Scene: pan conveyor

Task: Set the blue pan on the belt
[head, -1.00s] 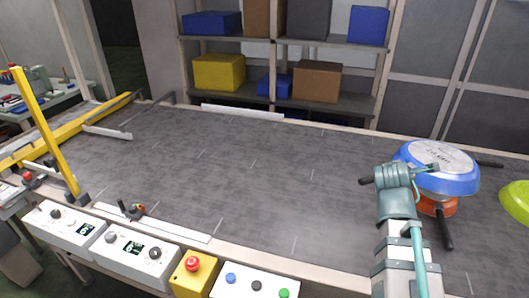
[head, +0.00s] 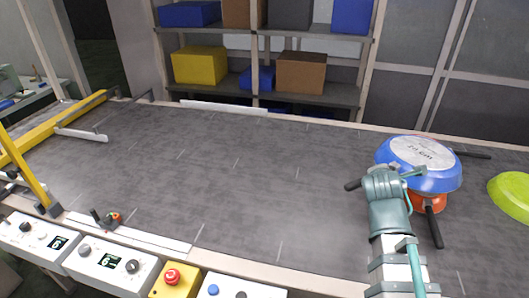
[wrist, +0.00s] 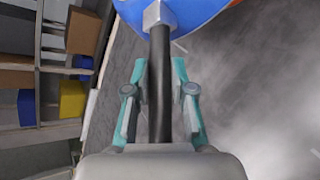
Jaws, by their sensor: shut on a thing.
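The blue pan (head: 450,180) is upside down at the right of the belt (head: 270,185), with a pale label on its base. It sits over an orange pan (head: 430,203); I cannot tell whether the two touch. My gripper (head: 385,180) is shut around the blue pan's black handle, whose end sticks out to the left. In the wrist view the handle (wrist: 160,85) runs between my fingers to a grey bracket on the blue pan (wrist: 200,12). The orange pan is mostly hidden under the blue one.
A black handle (head: 434,230) points toward the front and another (head: 470,153) points right. A green pan (head: 512,190) lies at the right edge. The belt's middle and left are clear. A yellow frame (head: 30,165) stands at the left, and control boxes (head: 110,262) line the front.

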